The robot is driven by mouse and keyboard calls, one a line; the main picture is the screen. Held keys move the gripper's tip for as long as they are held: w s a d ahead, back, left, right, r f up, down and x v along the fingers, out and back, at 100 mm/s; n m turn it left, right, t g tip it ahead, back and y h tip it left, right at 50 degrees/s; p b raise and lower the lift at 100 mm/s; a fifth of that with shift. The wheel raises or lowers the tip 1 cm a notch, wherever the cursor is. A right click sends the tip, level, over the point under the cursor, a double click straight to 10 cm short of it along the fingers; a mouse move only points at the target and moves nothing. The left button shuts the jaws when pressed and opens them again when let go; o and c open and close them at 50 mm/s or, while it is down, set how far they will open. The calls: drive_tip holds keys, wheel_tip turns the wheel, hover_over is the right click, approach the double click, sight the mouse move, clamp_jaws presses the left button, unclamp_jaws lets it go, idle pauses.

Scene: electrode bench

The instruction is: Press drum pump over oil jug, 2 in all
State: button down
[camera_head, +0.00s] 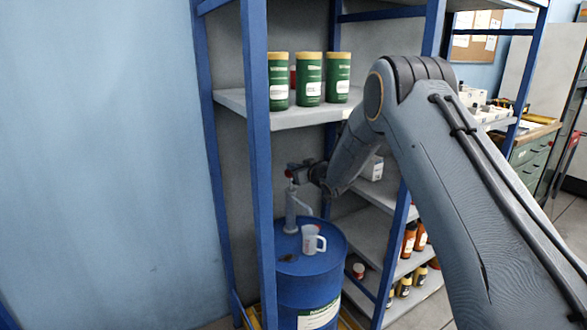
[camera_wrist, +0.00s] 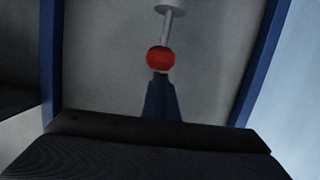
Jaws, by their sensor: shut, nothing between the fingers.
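A blue drum (camera_head: 306,288) stands at the foot of the rack. The grey drum pump (camera_head: 291,212) rises upright from its top. The pump's red knob (camera_head: 289,174) shows at its upper end, and again in the wrist view (camera_wrist: 160,57) with a grey rod and disc beyond it. The pale oil jug (camera_head: 311,239) stands on the drum top, just right of the pump, apparently under its spout. My gripper (camera_head: 292,170) is shut and empty at the knob. In the wrist view its fingertips (camera_wrist: 159,80) meet the knob in the picture; I cannot tell whether they touch.
Blue rack posts (camera_head: 258,150) stand left of the pump and drum. Several green canisters (camera_head: 309,79) stand on the shelf above. Brown bottles (camera_head: 408,240) stand on lower shelves at right. A small dark object (camera_head: 287,258) lies on the drum top.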

drive_tip(key=shift+f, duration=0.15)
drive_tip(key=shift+s+f+b, duration=0.15)
drive_tip(key=shift+f+b, duration=1.35)
drive_tip(key=shift+f, duration=1.2)
wheel_tip(320, 180, up, 5)
drive_tip(key=p, duration=0.2)
drive_tip(key=v, duration=1)
drive_tip(key=shift+b, duration=0.4)
drive_tip(key=shift+f, duration=0.1)
